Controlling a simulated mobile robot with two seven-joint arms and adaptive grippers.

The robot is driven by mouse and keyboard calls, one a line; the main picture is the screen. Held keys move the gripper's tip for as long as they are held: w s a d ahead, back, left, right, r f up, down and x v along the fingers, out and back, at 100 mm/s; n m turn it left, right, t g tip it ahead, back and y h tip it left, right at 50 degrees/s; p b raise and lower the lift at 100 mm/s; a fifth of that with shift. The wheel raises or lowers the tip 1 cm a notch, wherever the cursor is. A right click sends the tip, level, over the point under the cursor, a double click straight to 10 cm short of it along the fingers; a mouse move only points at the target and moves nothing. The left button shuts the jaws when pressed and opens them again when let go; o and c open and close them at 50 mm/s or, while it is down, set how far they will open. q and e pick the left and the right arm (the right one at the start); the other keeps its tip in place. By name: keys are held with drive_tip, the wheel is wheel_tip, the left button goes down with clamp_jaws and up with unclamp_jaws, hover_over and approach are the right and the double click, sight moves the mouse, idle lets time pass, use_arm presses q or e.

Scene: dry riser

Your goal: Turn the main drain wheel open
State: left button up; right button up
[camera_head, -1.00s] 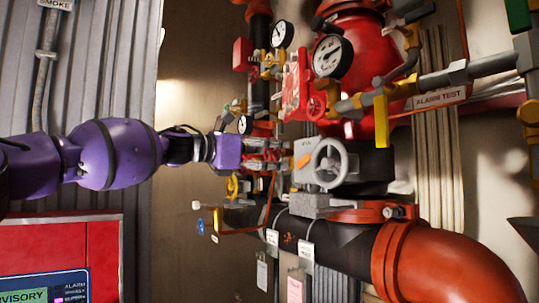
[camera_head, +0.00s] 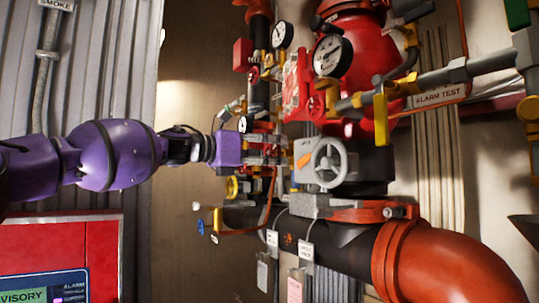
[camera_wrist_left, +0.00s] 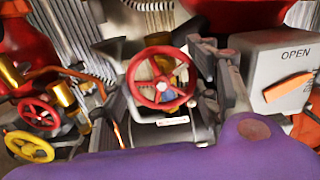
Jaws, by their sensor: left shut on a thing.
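A red spoked handwheel (camera_wrist_left: 158,80) with a pale hub sits mid-picture in the left wrist view, with a small label below it. My left gripper (camera_head: 272,150) reaches in from the left in the head view, among the valves left of the grey box. In the left wrist view its dark fingers stand on either side of the red wheel, shut on its rim. The exact contact is hard to see. In the head view the fingers and nearby pipework mostly hide this wheel. My right gripper is not in view.
A grey box (camera_wrist_left: 283,75) marked OPEN with an orange pointer stands close right of my fingers. A grey handwheel (camera_head: 328,162) is on its side. Another red wheel (camera_wrist_left: 38,113) and a yellow wheel (camera_wrist_left: 29,146) lie left. A large orange elbow (camera_head: 440,265) fills the lower right.

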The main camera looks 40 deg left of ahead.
use_arm(q)
drive_tip(key=n, duration=0.3)
drive_tip(key=shift+f, duration=0.1)
drive_tip(key=n, duration=0.9)
drive_tip(key=shift+n+p, duration=0.35)
drive_tip(key=shift+n, duration=0.05)
drive_tip(key=n, duration=0.4)
drive_tip(key=shift+d+f+n+p, duration=0.1)
drive_tip(key=shift+d+n+p, duration=0.05)
drive_tip(key=shift+n+p, duration=0.15)
drive_tip(key=n, duration=0.4)
drive_tip(key=shift+n+p, duration=0.3)
drive_tip(key=shift+p, duration=0.1)
drive_tip(key=n, duration=0.3)
drive_tip(key=shift+s+n+p, duration=0.1)
drive_tip(key=shift+n+p, duration=0.2)
drive_tip(key=n, duration=0.5)
drive_tip(key=shift+d+p, duration=0.1)
drive_tip(key=shift+p, duration=0.25)
drive_tip(key=shift+n, duration=1.3)
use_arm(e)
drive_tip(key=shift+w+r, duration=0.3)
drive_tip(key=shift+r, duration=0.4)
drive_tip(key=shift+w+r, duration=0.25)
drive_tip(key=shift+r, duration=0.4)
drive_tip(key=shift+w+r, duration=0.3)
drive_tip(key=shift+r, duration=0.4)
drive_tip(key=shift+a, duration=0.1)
